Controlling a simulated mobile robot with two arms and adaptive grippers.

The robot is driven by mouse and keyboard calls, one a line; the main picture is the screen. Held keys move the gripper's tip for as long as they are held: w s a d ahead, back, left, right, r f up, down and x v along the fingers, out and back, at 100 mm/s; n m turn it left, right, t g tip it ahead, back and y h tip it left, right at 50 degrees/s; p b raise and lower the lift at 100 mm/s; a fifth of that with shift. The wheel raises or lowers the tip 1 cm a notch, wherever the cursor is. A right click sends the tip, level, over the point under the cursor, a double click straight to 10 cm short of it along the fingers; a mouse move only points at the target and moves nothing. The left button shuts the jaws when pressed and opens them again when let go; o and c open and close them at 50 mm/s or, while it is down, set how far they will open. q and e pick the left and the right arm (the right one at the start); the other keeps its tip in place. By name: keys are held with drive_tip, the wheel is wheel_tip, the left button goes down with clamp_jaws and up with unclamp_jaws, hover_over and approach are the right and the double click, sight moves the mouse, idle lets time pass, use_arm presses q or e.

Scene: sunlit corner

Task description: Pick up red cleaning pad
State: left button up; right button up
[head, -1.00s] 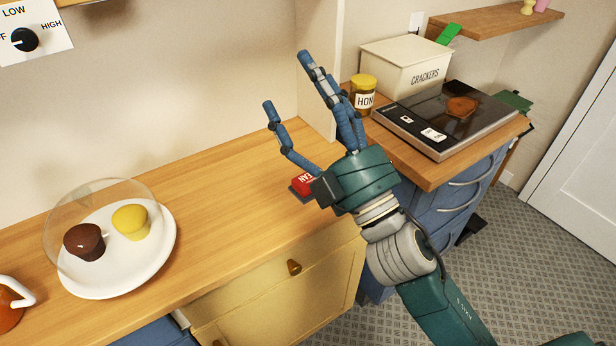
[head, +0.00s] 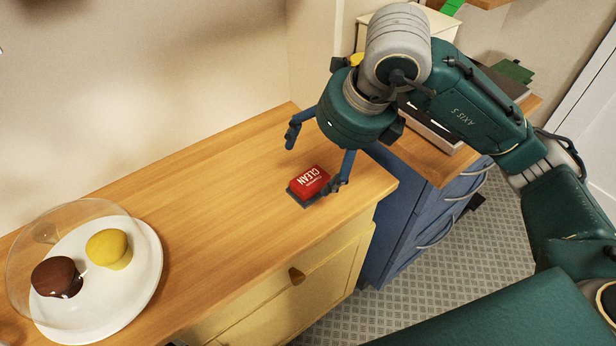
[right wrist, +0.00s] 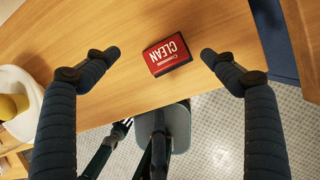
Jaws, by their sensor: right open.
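I cannot tell whether a finger touches the pad.
A white plate (head: 145,290) with a brown and a yellow cupcake under a clear dome stands at the left. The counter between plate and pad is clear. A second counter with blue drawers (head: 410,215) stands to the right, partly hidden by my arm.

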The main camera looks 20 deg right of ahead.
hover_over(312, 180)
drive_tip(key=s, duration=0.2)
drive_tip(key=f, duration=0.5)
drive_tip(key=shift+w+d, duration=0.2)
drive_tip(key=shift+w, duration=0.05)
drive_tip(key=x, duration=0.1)
drive_tip(key=p+x, duration=0.1)
drive_tip(key=x, duration=0.2)
drive_tip(key=shift+s+d+f+p, duration=0.1)
drive_tip(key=shift+d+f+p, duration=0.05)
drive_tip(key=shift+d+p, duration=0.2)
drive_tip(key=shift+a+f, duration=0.15)
drive_tip(key=shift+f, duration=0.3)
drive_tip(key=c, duration=1.3)
